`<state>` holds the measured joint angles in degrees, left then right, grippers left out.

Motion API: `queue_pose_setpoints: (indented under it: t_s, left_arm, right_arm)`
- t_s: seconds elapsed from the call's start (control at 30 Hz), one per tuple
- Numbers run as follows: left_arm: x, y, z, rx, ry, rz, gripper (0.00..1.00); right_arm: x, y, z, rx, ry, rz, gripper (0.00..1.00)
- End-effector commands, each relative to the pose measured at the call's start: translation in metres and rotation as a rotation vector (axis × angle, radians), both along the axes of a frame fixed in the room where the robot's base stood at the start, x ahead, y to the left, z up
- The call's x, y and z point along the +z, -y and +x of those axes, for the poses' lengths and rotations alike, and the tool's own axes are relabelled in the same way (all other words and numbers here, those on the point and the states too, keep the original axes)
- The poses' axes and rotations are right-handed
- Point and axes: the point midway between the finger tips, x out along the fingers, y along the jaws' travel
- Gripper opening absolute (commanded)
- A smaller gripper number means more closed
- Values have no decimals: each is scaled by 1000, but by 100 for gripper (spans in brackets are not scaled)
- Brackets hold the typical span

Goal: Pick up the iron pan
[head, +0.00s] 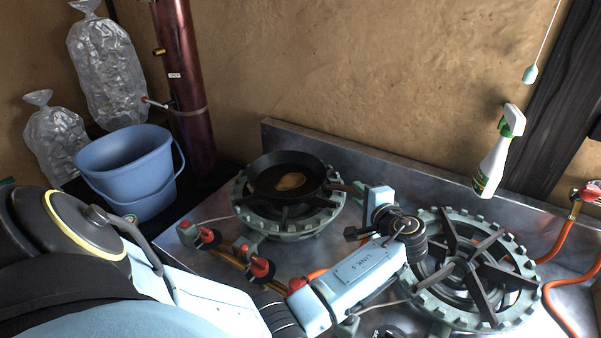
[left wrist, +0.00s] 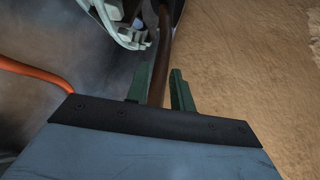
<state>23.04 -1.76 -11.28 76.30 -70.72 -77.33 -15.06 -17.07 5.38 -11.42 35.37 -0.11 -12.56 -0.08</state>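The iron pan (head: 268,183) is a dark round pan resting on the left burner, with a brown patch inside it. Its brown handle (head: 343,187) points right. In the left wrist view the handle (left wrist: 163,50) runs down between the two green fingers of my left gripper (left wrist: 158,88). The fingers stand apart, with a thin gap seeming to show beside the handle. In the head view my left gripper (head: 358,189) is at the handle's end, its fingers hardly visible. My right gripper is in neither view.
A second burner (head: 470,268), empty, stands at the right, with orange hoses (head: 562,240) beside it. Red valve knobs (head: 262,267) sit in front of the left burner. A blue bucket (head: 125,165) is at the left. A spray bottle (head: 495,160) hangs by the back wall.

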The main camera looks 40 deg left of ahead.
Motion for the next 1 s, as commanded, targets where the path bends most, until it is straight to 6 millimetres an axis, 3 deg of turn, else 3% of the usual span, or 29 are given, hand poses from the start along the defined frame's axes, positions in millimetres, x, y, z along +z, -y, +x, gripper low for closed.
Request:
queue_pose_setpoints:
  t_s: [0.03,0.17,1.0]
  left_arm:
    - [0,0,0,0,0,0,17]
    - [0,0,0,0,0,0,0]
    - [0,1,0,0,0,-1,0]
  right_arm:
    - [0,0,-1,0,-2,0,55]
    - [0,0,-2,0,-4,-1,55]
    - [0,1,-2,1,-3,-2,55]
